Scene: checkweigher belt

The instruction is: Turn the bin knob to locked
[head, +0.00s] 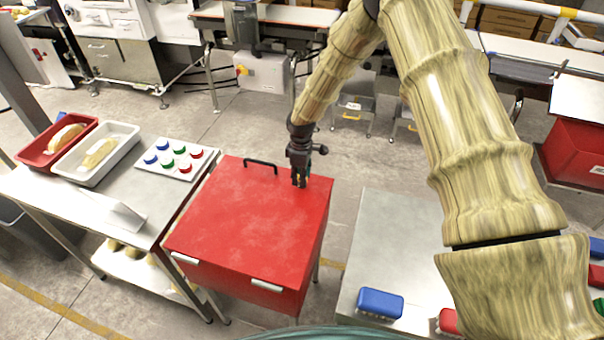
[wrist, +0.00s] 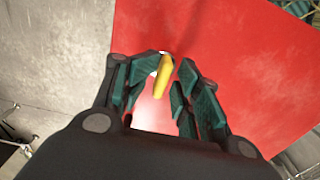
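The red bin (head: 245,210) stands in the middle of the head view, with a black handle on its lid near the back edge. My gripper (head: 299,181) points down at the lid's back right corner and hides the knob in that view. In the wrist view, the yellow knob (wrist: 164,80) stands on the red lid between the fingers of my gripper (wrist: 166,88). The fingers are apart, with the knob closer to the left finger's tip. I cannot tell whether either finger touches it. No lock marking is readable.
Another steel table (head: 395,235) at right carries a blue brush (head: 380,303). Behind the bin is open floor (head: 225,130).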

